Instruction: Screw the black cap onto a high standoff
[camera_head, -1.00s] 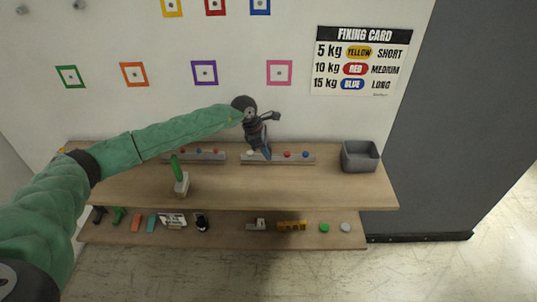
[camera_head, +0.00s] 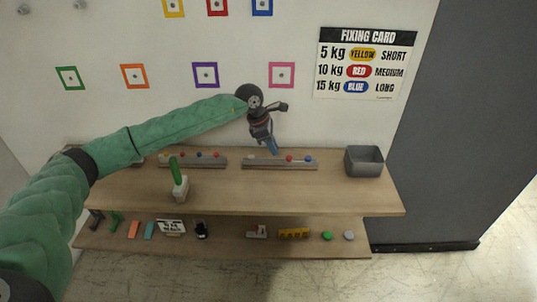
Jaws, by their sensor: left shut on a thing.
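My left gripper (camera_head: 274,150) is in front of the wall, with its fingers pointing down just above the right-hand rack (camera_head: 280,164) on the upper shelf. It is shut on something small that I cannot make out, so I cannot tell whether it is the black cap. A white, a red and a blue cap show on that rack, on either side of the fingers. Two grey standoffs stick out high on the wall at the upper left, one (camera_head: 24,9) at the far left and one (camera_head: 80,5) to its right. My right gripper is out of view.
A second rack (camera_head: 192,161) with several caps lies to the left. A grey bin (camera_head: 364,161) stands at the shelf's right end, and a potted cactus (camera_head: 178,184) near its front. Several small things lie on the lower shelf (camera_head: 270,248). A fixing card (camera_head: 366,63) hangs on the wall.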

